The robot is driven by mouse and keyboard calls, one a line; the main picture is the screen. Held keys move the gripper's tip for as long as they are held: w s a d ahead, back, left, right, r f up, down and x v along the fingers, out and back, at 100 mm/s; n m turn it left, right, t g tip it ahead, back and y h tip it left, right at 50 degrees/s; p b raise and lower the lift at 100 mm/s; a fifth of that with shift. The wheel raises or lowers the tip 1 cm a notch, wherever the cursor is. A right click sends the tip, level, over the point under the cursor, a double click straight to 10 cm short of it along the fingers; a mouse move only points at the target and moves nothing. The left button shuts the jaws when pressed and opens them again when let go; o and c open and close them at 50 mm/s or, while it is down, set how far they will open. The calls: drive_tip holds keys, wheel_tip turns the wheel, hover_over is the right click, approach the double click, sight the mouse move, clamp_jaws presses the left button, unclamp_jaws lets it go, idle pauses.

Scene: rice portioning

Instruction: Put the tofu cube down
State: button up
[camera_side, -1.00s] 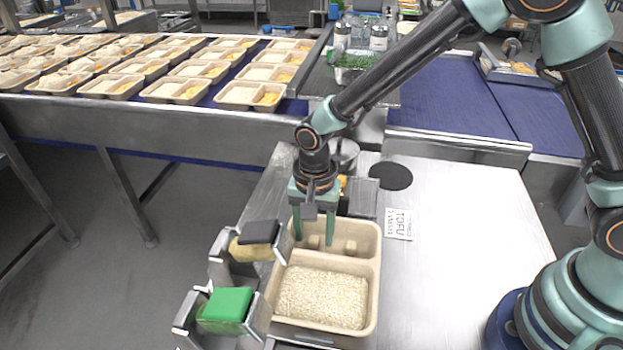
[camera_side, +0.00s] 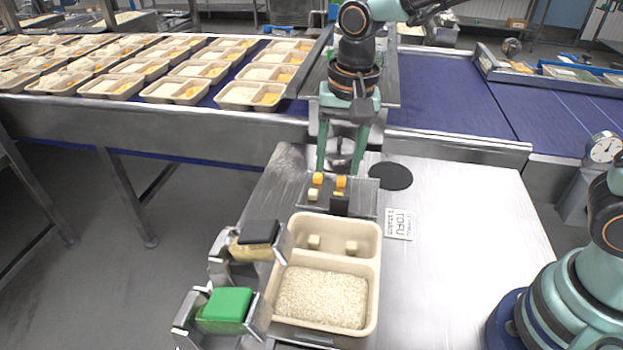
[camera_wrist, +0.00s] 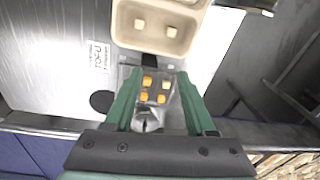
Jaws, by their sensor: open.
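Two pale tofu cubes lie apart in the upper compartment of the tan tray (camera_side: 372,262): a left cube (camera_side: 314,242) and a right cube (camera_side: 351,247). Both also show in the wrist view, one cube (camera_wrist: 139,24) and the other cube (camera_wrist: 171,31). Rice (camera_side: 322,296) fills the larger front compartment. My gripper (camera_side: 338,170) is open with nothing between its fingers. It is above and behind the small metal holder (camera_side: 366,197), which carries orange cubes (camera_side: 341,182) and a pale cube (camera_side: 313,194). The wrist view shows these cubes between the fingers (camera_wrist: 160,95) but beyond them.
A green block (camera_side: 227,304) and a black block (camera_side: 259,232) sit in metal holders at left. The steel table (camera_side: 470,240) is clear at right.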

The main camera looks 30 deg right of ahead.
drive_tip(key=s+d+r+n+t, duration=0.2)
drive_tip(key=s+d+r+n, duration=0.1)
drive_tip(key=d, duration=0.4)
drive_tip(key=s+d+r+n+t, duration=0.2)
drive_tip(key=s+d+r+n, duration=0.1)
drive_tip(key=d, duration=0.5)
drive_tip(key=shift+s+d+n+t, duration=0.15)
drive_tip(key=shift+s+n+t, duration=0.15)
drive_tip(key=shift+s+n, duration=0.6)
